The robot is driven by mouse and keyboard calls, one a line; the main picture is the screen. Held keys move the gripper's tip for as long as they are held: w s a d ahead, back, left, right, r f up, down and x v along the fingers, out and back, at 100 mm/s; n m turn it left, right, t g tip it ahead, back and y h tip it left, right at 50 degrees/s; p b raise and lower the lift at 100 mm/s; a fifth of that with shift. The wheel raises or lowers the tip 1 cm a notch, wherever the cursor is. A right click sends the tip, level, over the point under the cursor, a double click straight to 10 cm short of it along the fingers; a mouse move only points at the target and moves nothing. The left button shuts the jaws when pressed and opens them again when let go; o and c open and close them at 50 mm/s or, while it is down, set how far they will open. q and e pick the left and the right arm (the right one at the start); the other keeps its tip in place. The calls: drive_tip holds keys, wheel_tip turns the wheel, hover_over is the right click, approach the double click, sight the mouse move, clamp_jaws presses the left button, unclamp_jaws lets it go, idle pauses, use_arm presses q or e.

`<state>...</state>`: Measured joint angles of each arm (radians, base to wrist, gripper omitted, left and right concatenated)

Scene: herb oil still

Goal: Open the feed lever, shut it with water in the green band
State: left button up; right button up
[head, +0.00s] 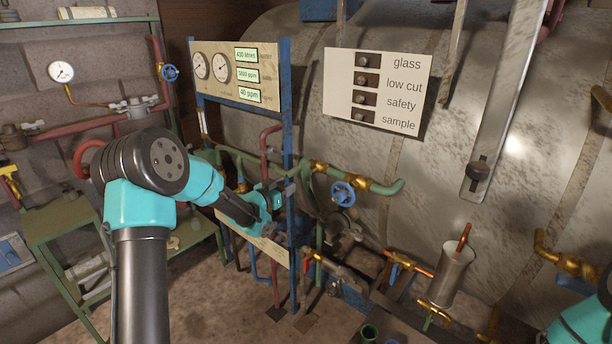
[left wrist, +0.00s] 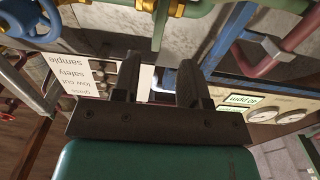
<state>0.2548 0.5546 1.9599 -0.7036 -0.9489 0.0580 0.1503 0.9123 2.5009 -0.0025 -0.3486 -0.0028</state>
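My left gripper (head: 277,198) is beside the blue post of the gauge panel, left of a blue handwheel (head: 343,193) on the green pipe. In the left wrist view the two fingers (left wrist: 160,78) stand apart with nothing held between them. I cannot tell for sure which fitting is the feed lever; a small red-handled valve (head: 308,264) sits on the pipe below the gripper. A long vertical sight gauge (head: 508,90) is on the tank's right side; no green band or water level can be made out. My right gripper is out of the head view.
The gauge panel (head: 272,105) carries two dials and green readouts. Pipes crowd the space around my left gripper.

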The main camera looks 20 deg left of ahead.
sight(304, 175)
use_arm(q)
drive_tip(key=x, duration=1)
drive_tip(key=shift+w+d+f, duration=0.1)
drive_tip(key=shift+w+d, duration=0.05)
drive_tip(key=shift+w, duration=0.2)
drive_tip(key=shift+c, duration=0.5)
clamp_jaws()
